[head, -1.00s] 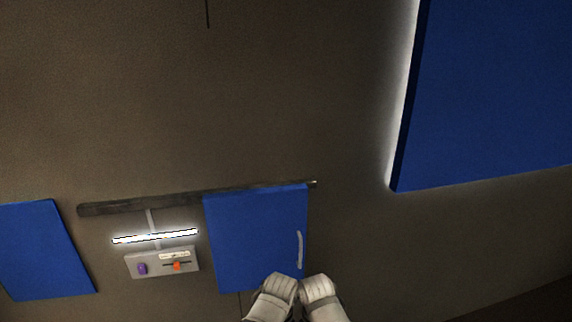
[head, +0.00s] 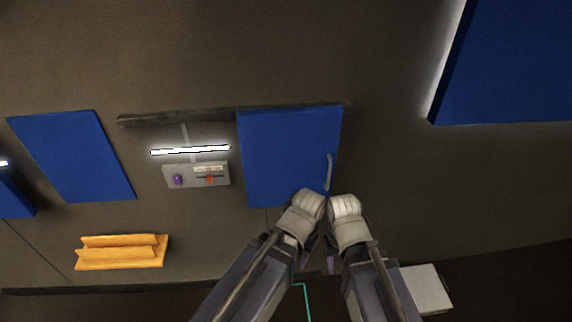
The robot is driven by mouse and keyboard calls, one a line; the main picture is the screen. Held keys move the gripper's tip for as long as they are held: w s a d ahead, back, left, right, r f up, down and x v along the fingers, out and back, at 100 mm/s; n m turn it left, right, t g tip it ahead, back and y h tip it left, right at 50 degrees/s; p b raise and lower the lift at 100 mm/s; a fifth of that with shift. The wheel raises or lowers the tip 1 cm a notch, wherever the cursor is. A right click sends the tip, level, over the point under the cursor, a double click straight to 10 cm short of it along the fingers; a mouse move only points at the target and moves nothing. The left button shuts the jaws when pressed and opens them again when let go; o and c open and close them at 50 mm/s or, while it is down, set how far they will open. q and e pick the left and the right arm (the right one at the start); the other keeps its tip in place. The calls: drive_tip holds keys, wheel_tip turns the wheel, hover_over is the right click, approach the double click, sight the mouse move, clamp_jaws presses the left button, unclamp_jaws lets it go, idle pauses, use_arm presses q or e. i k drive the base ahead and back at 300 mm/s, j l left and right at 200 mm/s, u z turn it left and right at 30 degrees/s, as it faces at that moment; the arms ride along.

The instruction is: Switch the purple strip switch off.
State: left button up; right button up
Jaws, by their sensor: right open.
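The small purple switch (head: 178,180) sits at the left of a pale grey panel (head: 197,185) on the brown wall. It is too small to tell its exact position. A lit white light strip (head: 190,150) is just above the panel. My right gripper (head: 345,206) is open, in front of the wall at lower centre, to the right of and below the panel. My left gripper (head: 308,203) is close beside it; its jaws cannot be made out. Both appear well apart from the switch.
An orange-red slider (head: 210,180) is right of the purple switch. A blue door (head: 285,150) with a pale handle (head: 329,172) is right of the panel. Blue boards (head: 72,155) hang left and upper right (head: 510,65). An orange shelf (head: 122,252) is lower left.

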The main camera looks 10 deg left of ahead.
sight(178, 180)
drive_tip(key=u, duration=1.3)
drive_tip(key=i+j+u, duration=0.1)
drive_tip(key=j+u, duration=0.25)
